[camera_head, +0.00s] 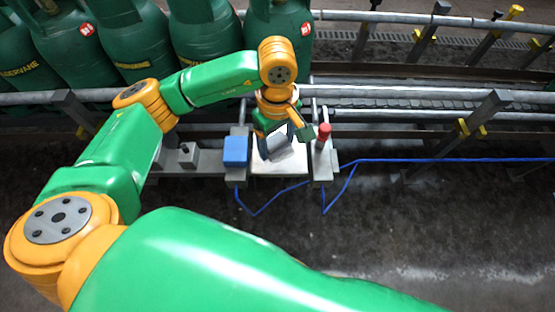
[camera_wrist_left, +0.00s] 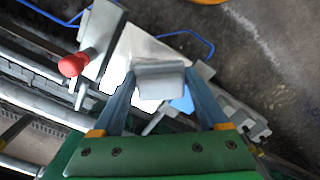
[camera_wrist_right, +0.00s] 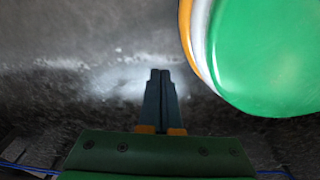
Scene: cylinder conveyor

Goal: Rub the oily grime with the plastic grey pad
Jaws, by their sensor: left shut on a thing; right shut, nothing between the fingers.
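My left gripper (camera_head: 276,137) is shut on the grey pad (camera_head: 281,148), over the pale metal plate (camera_head: 266,171) of the conveyor-side station. In the left wrist view the pad (camera_wrist_left: 160,78) sits between the two fingers, with the plate (camera_wrist_left: 140,44) behind it. I cannot tell whether the pad touches the plate. I cannot make out the oily grime; the pad and gripper cover part of the plate. My right gripper (camera_wrist_right: 160,76) is shut and empty in the right wrist view, over dark floor, away from the station.
A blue block (camera_head: 236,151) stands left of the plate and a red knob (camera_head: 324,131) right of it. A blue cable (camera_head: 430,159) runs off to the right. Green gas cylinders (camera_head: 205,30) stand behind, at the back left. Metal rails (camera_head: 400,95) cross behind the station.

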